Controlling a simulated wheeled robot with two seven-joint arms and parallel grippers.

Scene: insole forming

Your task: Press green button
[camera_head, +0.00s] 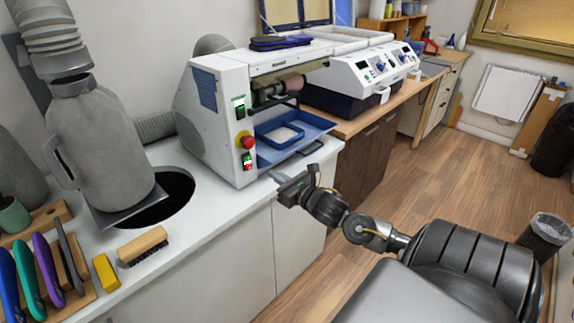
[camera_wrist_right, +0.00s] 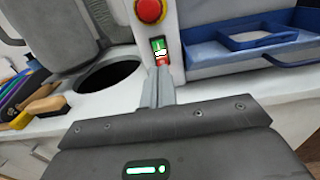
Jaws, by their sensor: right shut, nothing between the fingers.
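The white machine (camera_head: 222,150) stands on the counter. Its front panel has a red round knob (camera_head: 246,140) and below it a small switch (camera_head: 247,160) with a green upper part and a red lower part. Another green-lit switch (camera_head: 239,107) sits higher on the panel. In the right wrist view the green button (camera_wrist_right: 158,43) is just beyond my fingertips, under the red knob (camera_wrist_right: 150,10). My right gripper (camera_head: 275,177) is shut and empty, in front of the panel and low. Its fingertips (camera_wrist_right: 158,74) overlap the switch's lower edge in that view; contact cannot be told. My left gripper is not in view.
A blue tray (camera_head: 262,160) sticks out of the machine to the right of the panel. A grey jug-like vessel (camera_head: 98,140) stands left beside a dark round hole (camera_head: 180,192).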

